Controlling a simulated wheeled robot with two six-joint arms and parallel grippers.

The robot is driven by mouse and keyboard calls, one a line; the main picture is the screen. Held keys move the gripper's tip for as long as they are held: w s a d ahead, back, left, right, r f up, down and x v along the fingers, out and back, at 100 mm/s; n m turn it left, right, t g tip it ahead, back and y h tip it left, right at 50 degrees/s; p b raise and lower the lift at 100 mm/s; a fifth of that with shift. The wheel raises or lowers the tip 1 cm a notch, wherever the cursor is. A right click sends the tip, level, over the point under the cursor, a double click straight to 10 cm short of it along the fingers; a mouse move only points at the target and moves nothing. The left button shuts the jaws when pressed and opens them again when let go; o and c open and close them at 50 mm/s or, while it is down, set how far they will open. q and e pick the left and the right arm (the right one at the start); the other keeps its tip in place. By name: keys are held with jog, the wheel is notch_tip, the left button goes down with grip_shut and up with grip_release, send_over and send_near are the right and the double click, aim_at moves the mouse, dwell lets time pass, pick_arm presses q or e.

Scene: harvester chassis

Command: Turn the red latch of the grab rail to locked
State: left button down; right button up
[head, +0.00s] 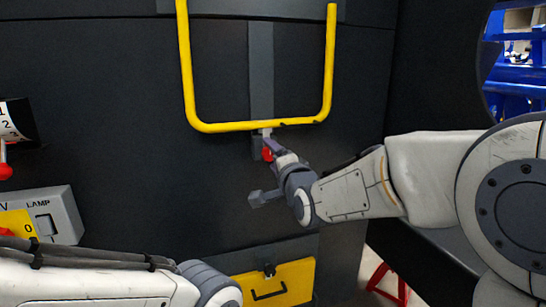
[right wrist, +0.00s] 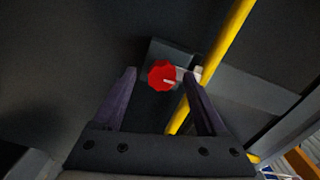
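The yellow grab rail (head: 255,126) is a U-shaped bar on the dark wall in the head view. Its red latch (head: 267,154) sits just below the bar's bottom, partly hidden by my right gripper. In the right wrist view the latch is a round red knob (right wrist: 161,76) with a pale mark pointing right. My right gripper (head: 263,174) is open. In the right wrist view its fingers (right wrist: 158,76) stand on either side of the knob, with gaps visible on both sides. Whether the tips reach the knob's depth is unclear. My left gripper is out of view; only its arm shows.
A grey box marked LAMP (head: 62,215) with a switch and a numbered dial (head: 14,120) with a red lever are on the left. A yellow panel with a black handle (head: 285,280) is below. A red stand (head: 385,282) is at lower right.

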jog(key=b+v, duration=0.1)
jog(key=v, duration=0.9)
jog(key=shift+s+b, duration=0.25)
jog(key=shift+b, duration=0.1)
jog(key=shift+r, duration=0.1)
jog(key=s+a+f+n+g+p, duration=0.4)
jog(key=s+f+n+g+p, duration=0.3)
jog(key=s+f+n+g, duration=0.25)
jog(key=s+d+f+n+g+h+p, duration=0.1)
jog(key=s+n+g, duration=0.3)
jog(key=s, duration=0.5)
jog(key=s+d+f+n+g+h+p, duration=0.2)
jog(key=s+d+n+g+h+p, duration=0.1)
jog(key=s, duration=0.6)
jog(key=shift+s+d+f+n+g+h+p, duration=0.3)
jog(key=shift+d+n, duration=0.2)
jog(key=shift+n, duration=0.65)
